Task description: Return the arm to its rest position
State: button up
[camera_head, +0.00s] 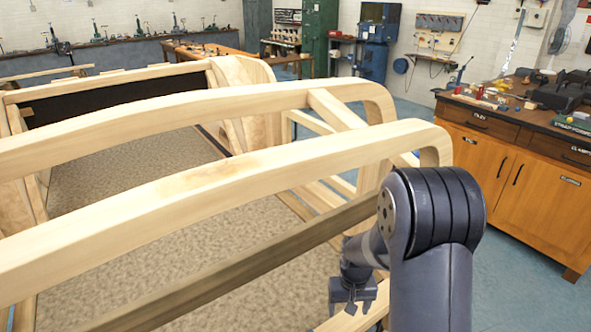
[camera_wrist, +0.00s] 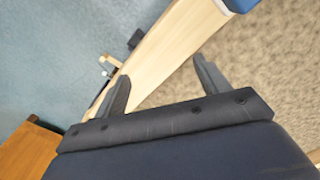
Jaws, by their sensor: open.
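My dark grey arm rises at the lower right of the head view and bends down to the left. My gripper (camera_head: 352,306) hangs low beside the wooden bodyframe (camera_head: 200,185), close to a lower pale rail. In the wrist view my gripper (camera_wrist: 161,68) shows two dark fingers spread wide apart, with nothing held between them. A pale wooden beam (camera_wrist: 165,50) runs diagonally beyond the fingers. I cannot tell whether the fingers touch it.
The frame's curved rails fill the left and middle. An orange workbench (camera_head: 515,185) with tools stands at the right, with blue floor (camera_head: 510,265) between. A blue machine (camera_head: 376,50) and a green cabinet (camera_head: 318,35) stand at the back.

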jog(key=shift+w+d+f+m, duration=0.15)
jog(key=shift+d+f+m, duration=0.15)
jog(key=shift+d, duration=0.35)
jog(key=s+a+r+n+b, duration=0.4)
jog(key=a+r+n+b, duration=0.1)
jog(key=a, duration=0.4)
jog(key=shift+a+r+n, duration=0.15)
jog(key=shift+n, duration=0.35)
jog(key=shift+s, duration=0.1)
